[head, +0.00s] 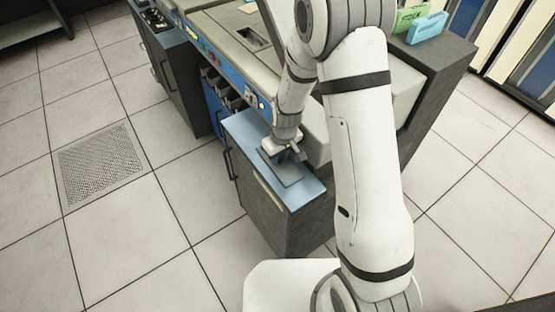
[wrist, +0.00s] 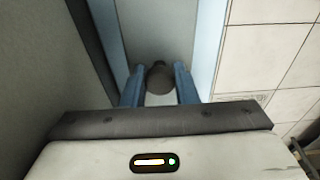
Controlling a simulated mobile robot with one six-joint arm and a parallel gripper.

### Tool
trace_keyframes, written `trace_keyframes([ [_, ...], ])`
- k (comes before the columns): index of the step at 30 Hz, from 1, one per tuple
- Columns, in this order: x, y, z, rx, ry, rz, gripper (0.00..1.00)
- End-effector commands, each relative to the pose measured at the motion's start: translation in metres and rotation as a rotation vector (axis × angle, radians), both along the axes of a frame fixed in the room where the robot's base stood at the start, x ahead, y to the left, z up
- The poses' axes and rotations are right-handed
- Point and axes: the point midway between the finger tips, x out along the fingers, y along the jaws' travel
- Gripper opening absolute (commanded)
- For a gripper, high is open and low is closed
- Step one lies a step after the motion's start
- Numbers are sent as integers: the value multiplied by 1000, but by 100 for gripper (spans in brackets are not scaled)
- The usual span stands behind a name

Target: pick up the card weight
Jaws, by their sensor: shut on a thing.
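The card weight shows as a dark rounded knob (wrist: 160,76) between my fingers in the wrist view. A flat grey plate (head: 287,175) lies under my gripper on the blue cabinet top in the head view. It also fills the middle of the wrist view (wrist: 160,25). I cannot tell whether the knob is joined to this plate. My gripper (head: 285,152) is low over the plate. In the wrist view its two blue fingers (wrist: 160,88) are shut on the knob, one on each side. In the head view, my gripper hides the knob.
The blue-topped cabinet (head: 308,191) stands against a grey and blue machine (head: 222,45), close to my gripper. A dark counter at the right holds a green card box (head: 410,14) and a blue one (head: 427,26). Tiled floor at the left is clear.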

Motion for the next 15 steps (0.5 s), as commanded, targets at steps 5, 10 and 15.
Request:
trace_keyframes([
  [5,1,0,5,1,-2,0,0],
  [10,1,0,20,1,-4,0,0],
  [15,2,0,46,2,-6,0,0],
])
